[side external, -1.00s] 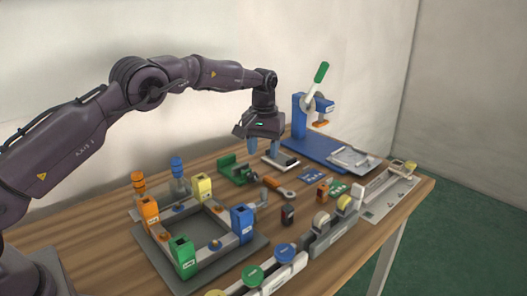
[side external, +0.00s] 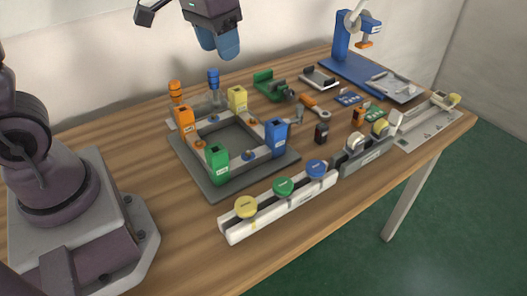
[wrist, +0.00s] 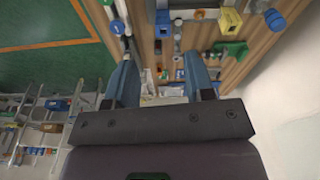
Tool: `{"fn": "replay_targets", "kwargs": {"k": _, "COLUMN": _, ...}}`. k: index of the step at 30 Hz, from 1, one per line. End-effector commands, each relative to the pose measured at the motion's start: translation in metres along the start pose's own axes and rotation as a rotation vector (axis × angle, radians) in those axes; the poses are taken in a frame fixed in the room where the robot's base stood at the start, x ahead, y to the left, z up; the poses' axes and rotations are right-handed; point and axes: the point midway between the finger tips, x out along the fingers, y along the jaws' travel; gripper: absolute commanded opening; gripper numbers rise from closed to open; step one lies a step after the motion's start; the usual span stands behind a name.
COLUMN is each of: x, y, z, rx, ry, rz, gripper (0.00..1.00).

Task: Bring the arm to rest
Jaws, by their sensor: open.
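My gripper (side external: 219,52) hangs high above the back of the table (side external: 130,161) at the top of the side view, with its blue fingers pointing down. It is clear of all the objects. In the wrist view my gripper (wrist: 158,80) shows two blue fingers spread well apart, with nothing held between them. Most of my arm above the gripper is out of the side view. My base stands at the left of the table.
A grey square frame (side external: 237,185) with orange, yellow, green and blue blocks sits mid-table. A white rail with coloured knobs (side external: 279,208) lies along the front edge. A blue press stand (side external: 341,36) is at the back right. Small parts lie between; bare wood is at left.

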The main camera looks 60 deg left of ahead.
Motion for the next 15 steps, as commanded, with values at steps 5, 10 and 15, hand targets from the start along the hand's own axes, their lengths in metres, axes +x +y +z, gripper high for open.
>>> {"fn": "replay_targets", "kwargs": {"k": 5, "x": -0.024, "y": 0.004, "z": 0.065, "rx": 0.069, "ry": 0.107, "rz": 0.002, "gripper": 0.49}}
{"fn": "replay_targets", "kwargs": {"k": 10, "x": -0.035, "y": 0.006, "z": 0.108, "rx": 0.105, "ry": 0.206, "rz": 0.000, "gripper": 0.49}}
{"fn": "replay_targets", "kwargs": {"k": 15, "x": -0.050, "y": 0.007, "z": 0.120, "rx": 0.117, "ry": 0.299, "rz": 0.004, "gripper": 0.49}}
